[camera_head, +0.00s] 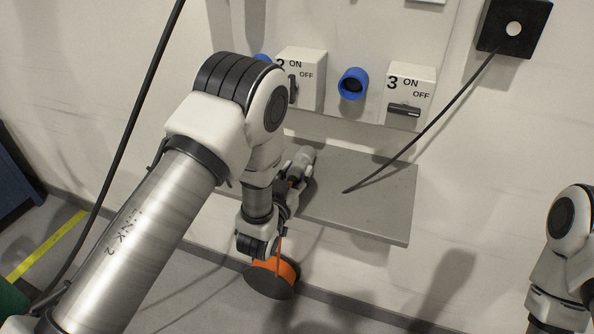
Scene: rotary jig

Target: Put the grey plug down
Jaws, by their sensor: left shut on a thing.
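The grey plug (304,157) is a light grey cylinder, lying tilted at the left part of the grey shelf (385,205). My left gripper (293,181) is shut on its near end, partly hidden by my own wrist. I cannot tell whether the plug touches the shelf or is just above it. My right arm shows at the right edge, but its gripper is out of the picture.
Above the shelf are a blue socket (352,84), switch box 3 (409,95) and switch box 2 (302,78). A black cable (425,131) drops from a black box (514,27) to the shelf. An orange reel (289,270) is below. The shelf's right part is mostly clear.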

